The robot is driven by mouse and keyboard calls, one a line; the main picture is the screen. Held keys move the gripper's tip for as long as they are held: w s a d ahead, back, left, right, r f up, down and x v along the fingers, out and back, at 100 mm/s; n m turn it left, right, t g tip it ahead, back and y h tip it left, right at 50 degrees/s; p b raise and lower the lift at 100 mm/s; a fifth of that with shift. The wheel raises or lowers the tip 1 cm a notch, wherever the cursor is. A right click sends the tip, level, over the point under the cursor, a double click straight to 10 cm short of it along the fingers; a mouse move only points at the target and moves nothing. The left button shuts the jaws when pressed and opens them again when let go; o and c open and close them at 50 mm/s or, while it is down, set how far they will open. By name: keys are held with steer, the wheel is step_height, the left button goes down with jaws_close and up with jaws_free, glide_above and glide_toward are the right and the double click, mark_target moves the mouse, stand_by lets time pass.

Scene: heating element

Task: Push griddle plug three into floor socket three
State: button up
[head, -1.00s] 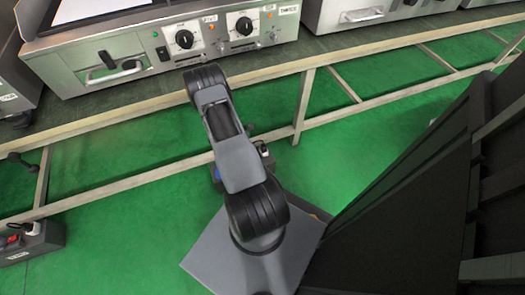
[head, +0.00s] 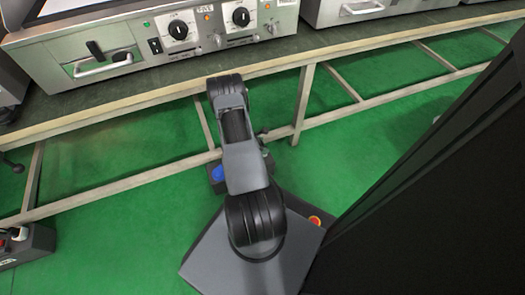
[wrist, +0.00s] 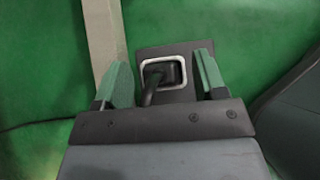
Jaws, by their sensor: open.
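In the wrist view a black plug (wrist: 156,75) with a black cable sits at the light-framed opening of a dark floor socket box (wrist: 185,50). I cannot tell how deep it sits. My gripper (wrist: 163,79) is open, with one green-padded finger on each side of the plug and gaps between. In the head view my arm hides the gripper and most of the socket box; a blue round part (head: 218,173) of the box shows. No number is readable on the box.
A steel griddle (head: 165,45) with black knobs stands on the bench above. The bench's lower rail (head: 130,182) and a post (head: 303,105) are close to my arm. Another socket box (head: 25,245) lies at the far left. Green floor is open in front.

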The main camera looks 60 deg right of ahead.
steer(key=shift+s+d+f, duration=0.15)
steer(key=shift+d+f, duration=0.05)
steer(key=shift+f, duration=0.05)
steer(key=c, duration=1)
steer(key=shift+r, duration=0.1)
